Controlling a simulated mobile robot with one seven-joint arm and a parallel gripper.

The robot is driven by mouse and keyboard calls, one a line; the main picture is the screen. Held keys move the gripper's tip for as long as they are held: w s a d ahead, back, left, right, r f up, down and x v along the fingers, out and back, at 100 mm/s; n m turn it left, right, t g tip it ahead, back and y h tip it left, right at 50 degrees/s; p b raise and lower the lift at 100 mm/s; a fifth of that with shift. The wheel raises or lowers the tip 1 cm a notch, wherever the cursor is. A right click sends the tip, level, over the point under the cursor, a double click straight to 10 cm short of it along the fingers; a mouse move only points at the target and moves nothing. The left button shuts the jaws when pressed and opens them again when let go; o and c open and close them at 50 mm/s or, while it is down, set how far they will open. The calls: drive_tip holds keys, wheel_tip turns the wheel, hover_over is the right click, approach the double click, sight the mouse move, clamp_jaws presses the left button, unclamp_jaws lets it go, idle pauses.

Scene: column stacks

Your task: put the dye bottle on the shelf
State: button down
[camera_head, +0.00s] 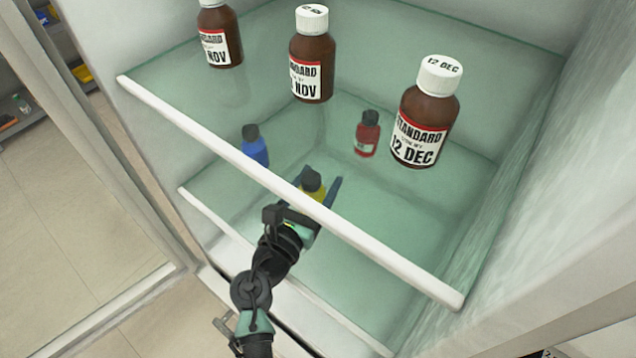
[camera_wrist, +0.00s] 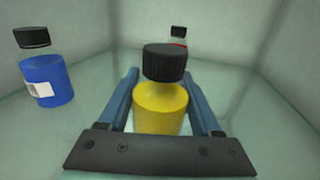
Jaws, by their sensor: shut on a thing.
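A yellow bottle with a black cap (camera_head: 312,186) is between the fingers of my gripper (camera_head: 318,184), over the lower glass shelf (camera_head: 300,262). In the wrist view the yellow bottle (camera_wrist: 161,108) stands upright between the two blue fingers of my gripper (camera_wrist: 165,100). The gripper is shut on it. I cannot tell whether its base touches the shelf. A blue bottle (camera_head: 255,148) stands to its left and farther back; it also shows in the wrist view (camera_wrist: 47,80). A red bottle (camera_head: 367,134) stands at the back right, mostly hidden in the wrist view.
The upper glass shelf (camera_head: 240,110) lies above my gripper, with a white front edge (camera_head: 290,193). Three brown bottles stand on it, the nearest one (camera_head: 425,112) at the right. The lower shelf looks clear to the right of the yellow bottle. Side walls close in both sides.

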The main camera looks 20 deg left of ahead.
drive_tip(key=shift+f, duration=0.15)
drive_tip(key=shift+c, duration=0.4)
unclamp_jaws()
drive_tip(key=shift+s+r, duration=0.2)
drive_tip(key=s, duration=0.3)
drive_tip(key=s+a+p, duration=0.1)
drive_tip(key=s, duration=0.3)
drive_tip(key=s+a, duration=0.1)
drive_tip(key=s, duration=0.3)
drive_tip(key=shift+s+p, duration=0.25)
drive_tip(key=shift+p, duration=0.1)
